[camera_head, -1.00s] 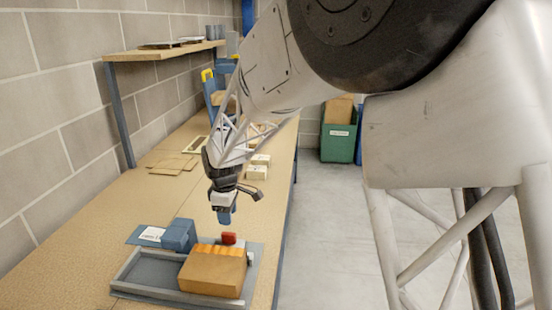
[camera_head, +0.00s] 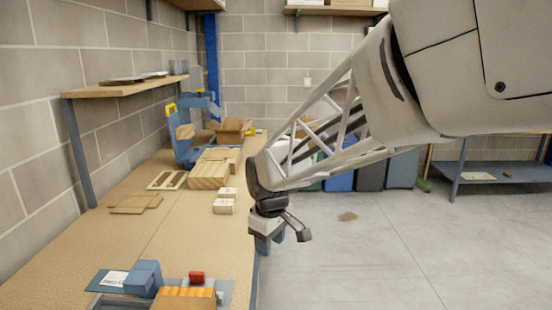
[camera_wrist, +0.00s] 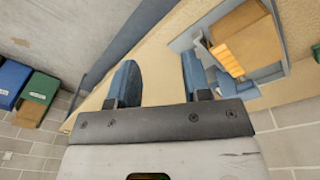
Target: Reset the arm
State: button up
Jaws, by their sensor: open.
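My gripper (camera_head: 268,243) hangs at the right edge of the wooden workbench (camera_head: 190,237) in the head view, pointing down. The grey tray (camera_head: 222,288) is at the bottom of the head view, cut off by the frame, with a cardboard box (camera_head: 185,300), a blue block (camera_head: 144,278) and a small red object (camera_head: 197,277). The gripper is apart from all of these.
Farther along the bench are two small pale boxes (camera_head: 224,206), flat cardboard pieces (camera_head: 136,204), a larger box (camera_head: 209,174) and a blue stand (camera_head: 183,137). A shelf (camera_head: 125,88) juts from the left wall. Bins (camera_head: 370,170) stand at the back. The floor (camera_head: 370,245) right of the bench is mostly open.

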jog(key=s+d+m, duration=0.5)
jog(key=s+d, duration=0.5)
jog(key=s, duration=0.2)
jog(key=s+d+r+m+t, duration=0.1)
jog(key=s+d+m, duration=0.5)
jog(key=s+d, duration=0.4)
jog(key=shift+s+r+t, duration=0.25)
jog(key=shift+s+t, duration=0.05)
jog(key=shift+s, duration=0.9)
